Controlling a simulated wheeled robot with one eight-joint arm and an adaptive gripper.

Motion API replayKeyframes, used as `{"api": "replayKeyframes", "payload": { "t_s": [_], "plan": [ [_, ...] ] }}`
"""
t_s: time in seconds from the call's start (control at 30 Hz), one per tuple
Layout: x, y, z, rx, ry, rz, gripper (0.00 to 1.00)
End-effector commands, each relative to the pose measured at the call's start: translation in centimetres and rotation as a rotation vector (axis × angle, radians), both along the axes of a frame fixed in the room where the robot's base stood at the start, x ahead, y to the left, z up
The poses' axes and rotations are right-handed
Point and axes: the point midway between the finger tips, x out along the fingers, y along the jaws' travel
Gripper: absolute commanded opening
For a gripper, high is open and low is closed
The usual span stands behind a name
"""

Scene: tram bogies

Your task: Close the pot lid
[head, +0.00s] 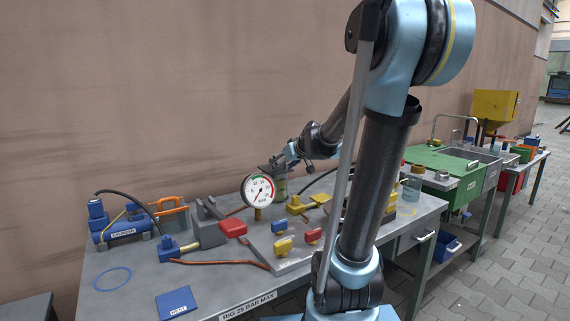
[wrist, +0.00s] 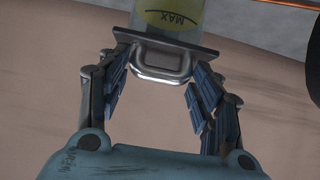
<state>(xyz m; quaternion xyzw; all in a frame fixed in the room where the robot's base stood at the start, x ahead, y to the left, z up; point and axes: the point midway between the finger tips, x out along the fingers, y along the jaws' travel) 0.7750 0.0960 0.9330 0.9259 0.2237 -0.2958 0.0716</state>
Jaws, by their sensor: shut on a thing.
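The pot (head: 281,188) is a small greenish clear vessel behind the pressure gauge on the bench. In the wrist view the pot (wrist: 170,18) shows a yellow band marked MAX, upside down. The pot lid (wrist: 163,62) is a dark square plate with a bar handle, across the pot's end. My gripper (wrist: 162,75) is shut on the lid, its blue-padded fingers on either side of the handle. In the head view my gripper (head: 280,163) is at the pot's top, with the dark lid (head: 266,169) there. I cannot tell whether the lid sits fully on the rim.
The round gauge (head: 258,191) stands just in front of the pot. Yellow, red and blue valve parts (head: 284,245) crowd the plate around it. A blue pump (head: 125,228) is at the left. The brown wall (head: 150,100) is close behind.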

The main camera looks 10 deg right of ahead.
Motion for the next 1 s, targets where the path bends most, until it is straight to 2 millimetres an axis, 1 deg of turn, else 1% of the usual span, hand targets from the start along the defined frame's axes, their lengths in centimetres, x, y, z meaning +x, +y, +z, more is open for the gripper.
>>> {"api": "replayKeyframes", "payload": {
  "t_s": [0.03,0.33,0.37,0.4,0.77,0.87,1.0],
  "plan": [
    [0.0,-0.3,-0.2,-0.008,-0.001,-0.003,0.16],
    [0.0,-0.3,-0.2,-0.008,-0.001,-0.003,0.15],
    [0.0,-0.3,-0.2,-0.008,-0.001,-0.003,0.61],
    [0.0,-0.3,-0.2,-0.007,0.000,-0.004,0.69],
    [-0.2,-0.2,0.0,-0.003,0.001,0.000,0.69],
    [-0.6,-0.4,0.3,-0.003,0.001,0.000,0.69],
    [-1.6,-0.9,1.0,-0.002,0.001,-0.002,0.69]
  ]
}}
